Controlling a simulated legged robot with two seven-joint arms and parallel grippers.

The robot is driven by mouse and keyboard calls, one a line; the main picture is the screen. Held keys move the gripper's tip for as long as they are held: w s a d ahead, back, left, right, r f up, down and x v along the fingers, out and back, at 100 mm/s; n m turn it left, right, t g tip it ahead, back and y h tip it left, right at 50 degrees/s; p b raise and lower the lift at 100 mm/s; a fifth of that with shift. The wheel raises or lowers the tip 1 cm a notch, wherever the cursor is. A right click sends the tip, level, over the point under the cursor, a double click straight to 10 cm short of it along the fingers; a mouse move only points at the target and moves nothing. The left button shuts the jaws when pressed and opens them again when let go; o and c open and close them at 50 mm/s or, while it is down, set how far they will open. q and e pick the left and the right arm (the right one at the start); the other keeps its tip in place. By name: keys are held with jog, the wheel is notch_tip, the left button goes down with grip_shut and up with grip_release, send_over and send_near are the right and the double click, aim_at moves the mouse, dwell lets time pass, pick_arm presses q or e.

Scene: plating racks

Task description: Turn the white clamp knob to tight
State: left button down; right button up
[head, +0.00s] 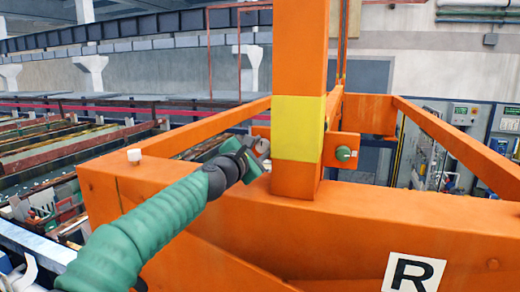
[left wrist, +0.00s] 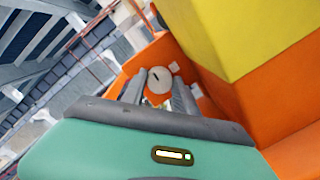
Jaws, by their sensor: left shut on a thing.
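The white clamp knob (left wrist: 160,80) shows in the left wrist view as a round off-white face with a short dark mark, between the two grey fingers. My left gripper (left wrist: 158,98) is shut on it. In the head view my left gripper (head: 262,150) reaches the left side of the orange post (head: 300,45), just beside its yellow band (head: 297,128). There the gripper largely hides the knob. I cannot read a tight or loose label. My right gripper is not in view.
A green knob (head: 343,153) sits on an orange plate right of the post. An "R" sign (head: 412,273) is on the beam's front. Racks (head: 50,150) lie at the left.

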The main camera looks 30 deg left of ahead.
pick_arm(q)
jog(key=shift+f, duration=0.35)
dwell(0.4)
jog(key=c, duration=1.2)
grip_release()
jog(key=shift+o, duration=1.3)
jog(key=shift+a, duration=0.1)
jog(key=shift+w+a, duration=0.15)
jog(key=shift+w, duration=0.05)
jog(key=s+b, duration=0.3)
jog(key=s+d+b, duration=0.1)
jog(key=s+b, duration=0.3)
jog(key=s+f+b, duration=0.1)
jog(key=s+b, duration=0.2)
jog(key=s, duration=0.1)
jog(key=shift+s+d, duration=0.15)
jog(key=shift+d, duration=0.25)
jog(key=shift+s+d+r+b, duration=0.15)
jog(key=shift+s+b, duration=0.2)
jog(key=shift+s, duration=0.55)
jog(key=shift+s+r+b, duration=0.2)
jog(key=shift+s+b, duration=0.2)
jog(key=shift+s, duration=0.45)
jog(key=shift+s+d+r+b, duration=0.15)
jog(key=shift+s+b, duration=0.2)
jog(key=shift+s, duration=0.55)
